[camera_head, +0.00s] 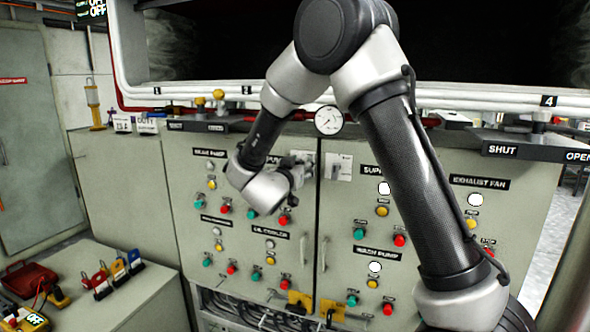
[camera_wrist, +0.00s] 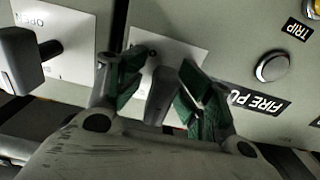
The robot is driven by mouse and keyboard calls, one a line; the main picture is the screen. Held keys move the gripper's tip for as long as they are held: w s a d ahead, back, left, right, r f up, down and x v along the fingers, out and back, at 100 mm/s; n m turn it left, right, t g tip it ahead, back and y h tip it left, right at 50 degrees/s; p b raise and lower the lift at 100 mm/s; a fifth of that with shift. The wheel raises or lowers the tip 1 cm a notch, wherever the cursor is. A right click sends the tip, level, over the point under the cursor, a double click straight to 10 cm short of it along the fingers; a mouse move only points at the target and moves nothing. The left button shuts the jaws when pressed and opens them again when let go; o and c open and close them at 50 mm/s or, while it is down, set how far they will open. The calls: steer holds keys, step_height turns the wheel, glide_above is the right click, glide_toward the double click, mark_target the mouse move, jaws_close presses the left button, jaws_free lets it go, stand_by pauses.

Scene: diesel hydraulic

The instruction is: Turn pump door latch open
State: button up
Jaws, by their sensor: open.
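The latch between my fingers is a grey handle (camera_wrist: 160,97) on a white plate (camera_wrist: 165,50), close to a label beginning FIRE PU (camera_wrist: 257,100). My gripper (camera_wrist: 158,82) is open, with one green-padded fingertip on each side of this handle. I cannot tell whether either pad touches it. In the head view my gripper (camera_head: 297,170) is at the upper right of the left cabinet door (camera_head: 238,235), and it hides most of that latch. A second latch handle (camera_wrist: 25,58) on its own white plate marked OPEN is at the left in the wrist view. Its plate (camera_head: 340,166) is on the right door.
Buttons and lamps in several colours cover both doors, and a round gauge (camera_head: 329,120) sits above the seam. A vertical door handle (camera_head: 323,254) stands out lower down. A bench (camera_head: 120,300) with coloured padlocks and a red case (camera_head: 28,280) is at lower left.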

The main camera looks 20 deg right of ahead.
steer(key=o, duration=0.5)
steer(key=shift+x, duration=0.8)
steer(key=shift+r, duration=0.1)
steer(key=shift+c, duration=0.2)
steer(key=shift+c, duration=0.3)
steer(key=shift+s+a, duration=0.3)
steer(key=shift+s, duration=0.15)
steer(key=c, duration=0.5)
steer(key=shift+o, duration=0.2)
steer(key=shift+v, duration=1.25)
jaws_close()
jaws_free()
